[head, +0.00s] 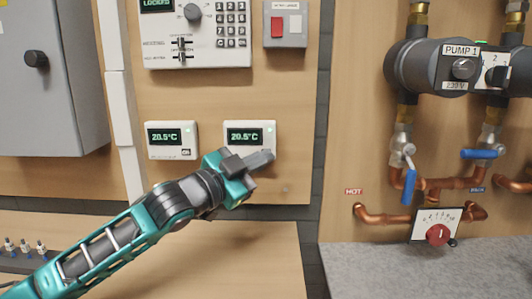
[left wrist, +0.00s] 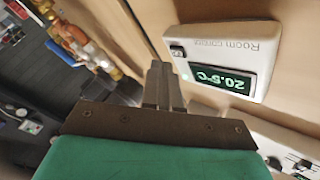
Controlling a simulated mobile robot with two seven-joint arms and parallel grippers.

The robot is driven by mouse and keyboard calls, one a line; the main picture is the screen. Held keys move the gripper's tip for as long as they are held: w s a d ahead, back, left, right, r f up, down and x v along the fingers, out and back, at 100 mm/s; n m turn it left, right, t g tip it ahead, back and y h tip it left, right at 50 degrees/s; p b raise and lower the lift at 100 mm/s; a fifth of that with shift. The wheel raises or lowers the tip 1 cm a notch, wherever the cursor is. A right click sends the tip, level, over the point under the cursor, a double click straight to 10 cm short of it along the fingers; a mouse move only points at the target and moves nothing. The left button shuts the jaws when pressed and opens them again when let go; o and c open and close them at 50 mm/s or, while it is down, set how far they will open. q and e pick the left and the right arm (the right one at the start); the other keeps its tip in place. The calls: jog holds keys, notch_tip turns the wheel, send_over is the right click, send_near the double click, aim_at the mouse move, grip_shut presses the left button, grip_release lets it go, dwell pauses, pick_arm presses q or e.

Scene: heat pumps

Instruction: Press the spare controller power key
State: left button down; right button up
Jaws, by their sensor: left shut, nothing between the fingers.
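Two white room controllers hang side by side on the wooden panel, the left one (head: 159,151) and the right one (head: 233,127), both with lit green displays. I cannot read which is the spare. The left one's small dark power key (head: 186,152) is at its lower right. My left gripper (head: 270,156) is shut and empty, its fingertips at the right controller's lower right corner, covering part of it. In the left wrist view, the shut fingers (left wrist: 160,68) are close beside that controller (left wrist: 220,38), near its dark power key (left wrist: 177,51). I cannot tell whether they touch. My right gripper is out of view.
Above is a keypad panel (head: 196,45) with a knob and sliders, beside a grey box with a red switch (head: 278,27). A grey cabinet (head: 45,90) stands left. Pumps (head: 430,66), copper pipes and blue-handled valves are on the right. A grey worktop (head: 400,270) lies below.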

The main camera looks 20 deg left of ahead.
pick_arm(q)
jog(key=s, duration=0.2)
jog(key=s+d, duration=0.1)
jog(key=s, duration=0.2)
jog(key=shift+d, duration=0.2)
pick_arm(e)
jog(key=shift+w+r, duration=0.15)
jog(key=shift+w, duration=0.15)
